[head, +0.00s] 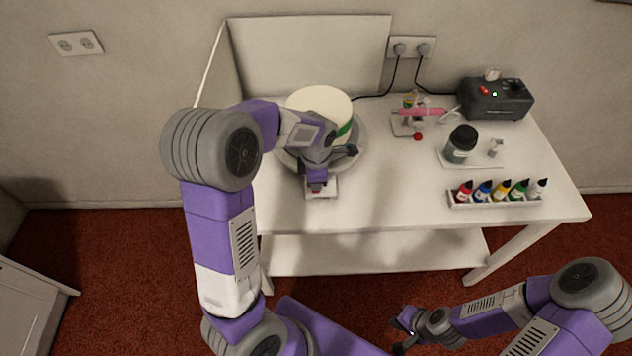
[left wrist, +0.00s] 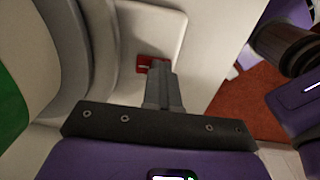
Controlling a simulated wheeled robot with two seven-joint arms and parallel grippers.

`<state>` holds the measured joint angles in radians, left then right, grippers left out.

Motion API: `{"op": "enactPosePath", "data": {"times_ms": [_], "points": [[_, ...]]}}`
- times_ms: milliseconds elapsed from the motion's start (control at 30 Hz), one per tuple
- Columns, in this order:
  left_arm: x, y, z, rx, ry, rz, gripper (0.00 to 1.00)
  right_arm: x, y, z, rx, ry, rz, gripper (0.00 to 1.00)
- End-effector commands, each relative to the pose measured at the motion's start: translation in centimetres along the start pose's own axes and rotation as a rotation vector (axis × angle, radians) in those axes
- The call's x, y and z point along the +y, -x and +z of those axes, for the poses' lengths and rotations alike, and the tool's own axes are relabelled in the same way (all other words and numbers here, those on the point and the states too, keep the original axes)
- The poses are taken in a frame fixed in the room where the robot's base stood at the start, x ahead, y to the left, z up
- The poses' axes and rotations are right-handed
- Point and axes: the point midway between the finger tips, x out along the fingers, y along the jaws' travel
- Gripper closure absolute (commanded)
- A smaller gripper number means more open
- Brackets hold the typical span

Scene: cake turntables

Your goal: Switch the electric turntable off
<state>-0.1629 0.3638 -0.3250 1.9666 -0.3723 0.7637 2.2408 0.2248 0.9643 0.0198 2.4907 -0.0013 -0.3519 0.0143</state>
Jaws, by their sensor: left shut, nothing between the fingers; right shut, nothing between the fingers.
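The electric turntable (head: 286,160) stands at the left of the white table and carries a cream cake (head: 318,98) with a green band. Its pale control box (head: 331,191) juts out at the front. A red rocker switch (left wrist: 143,62) on the box shows in the left wrist view, partly covered by my fingertips. My left gripper (head: 316,187) is shut and empty, its tips right at the switch; it also shows in the left wrist view (left wrist: 158,72). I cannot tell whether they touch or how the switch is set. My right gripper (head: 402,334) is shut and empty, low before the table.
An airbrush on a stand (head: 420,112), a dark-lidded jar (head: 460,145) and a rack of colour bottles (head: 497,198) occupy the table's right side. A black compressor (head: 497,98) with a green light stands behind. The front middle of the tabletop is clear.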

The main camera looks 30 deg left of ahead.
Motion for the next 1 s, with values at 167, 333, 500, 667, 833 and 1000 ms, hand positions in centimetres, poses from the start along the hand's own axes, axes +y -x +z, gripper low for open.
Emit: {"op": "enactPosePath", "data": {"times_ms": [167,333,500,667,833,1000], "points": [[0.3,0.8,-0.1,0.002,-0.002,0.013,1.0,-0.3,0.9,0.0,0.0,0.0,0.0,1.0],[-0.2,3.6,0.3,-0.001,-0.006,0.013,1.0,-1.1,3.0,0.1,0.0,0.0,0.0,1.0],[-0.5,7.2,0.5,-0.005,-0.006,0.016,1.0,-1.6,4.4,0.2,0.0,0.0,0.0,1.0],[-0.7,10.8,0.5,-0.005,-0.005,0.015,1.0,-2.0,5.2,0.2,0.0,0.0,0.0,1.0],[-0.8,13.3,0.5,-0.004,-0.005,0.013,1.0,-2.2,5.8,0.3,0.0,0.0,0.0,1.0],[-0.9,14.4,0.5,-0.003,-0.005,0.012,1.0,-2.2,6.0,0.3,0.0,0.0,0.0,1.0]]}}
